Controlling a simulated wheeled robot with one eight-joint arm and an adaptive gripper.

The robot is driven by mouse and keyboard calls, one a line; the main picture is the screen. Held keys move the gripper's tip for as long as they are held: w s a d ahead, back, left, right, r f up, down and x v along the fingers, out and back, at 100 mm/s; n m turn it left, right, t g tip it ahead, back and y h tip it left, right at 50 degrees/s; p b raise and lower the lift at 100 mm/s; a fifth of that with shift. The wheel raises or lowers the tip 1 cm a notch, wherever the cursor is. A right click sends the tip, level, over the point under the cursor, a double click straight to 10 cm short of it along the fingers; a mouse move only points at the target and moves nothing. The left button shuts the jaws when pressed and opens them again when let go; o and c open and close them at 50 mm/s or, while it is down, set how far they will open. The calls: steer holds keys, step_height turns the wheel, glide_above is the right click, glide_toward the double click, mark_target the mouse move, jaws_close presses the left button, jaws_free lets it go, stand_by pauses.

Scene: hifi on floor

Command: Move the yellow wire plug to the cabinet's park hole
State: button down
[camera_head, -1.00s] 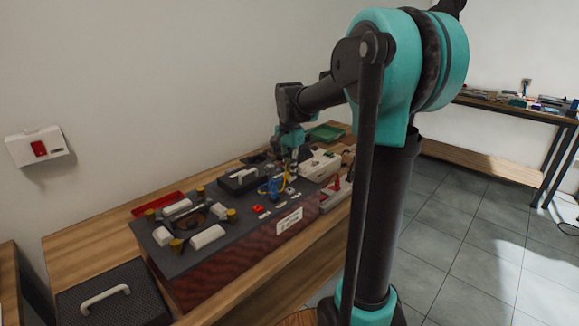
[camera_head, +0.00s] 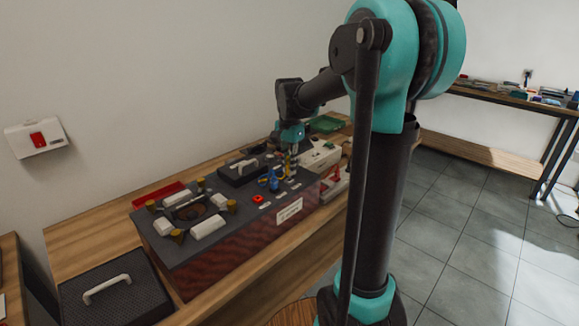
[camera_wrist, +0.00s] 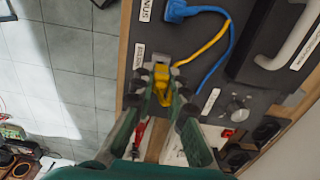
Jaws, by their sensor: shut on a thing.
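My gripper (camera_wrist: 162,88) is shut on the yellow plug (camera_wrist: 162,94) over the edge area of the cabinet's dark top. Its yellow wire (camera_wrist: 208,46) curves away to the upper right in the wrist view. In the head view my gripper (camera_head: 291,176) is small, above the right part of the cabinet (camera_head: 232,232), beside the blue plug (camera_head: 273,183). The blue plug also shows in the wrist view (camera_wrist: 179,11), with a blue wire. A white label (camera_wrist: 138,56) lies beside the held plug. The park hole cannot be made out, and I cannot tell whether the plug touches the top.
A black cover with a white handle (camera_wrist: 296,38) and a grey knob (camera_wrist: 237,111) are near my gripper. A red button (camera_head: 257,199) is on the cabinet top. A white box (camera_head: 318,154) and a green tray (camera_head: 326,124) are behind.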

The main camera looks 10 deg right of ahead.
steer(key=shift+f, duration=1)
stand_by(1.1)
steer(key=c, duration=1.4)
jaws_free()
steer(key=shift+c, duration=0.2)
steer(key=shift+r, duration=0.1)
step_height(320, 180, up, 17)
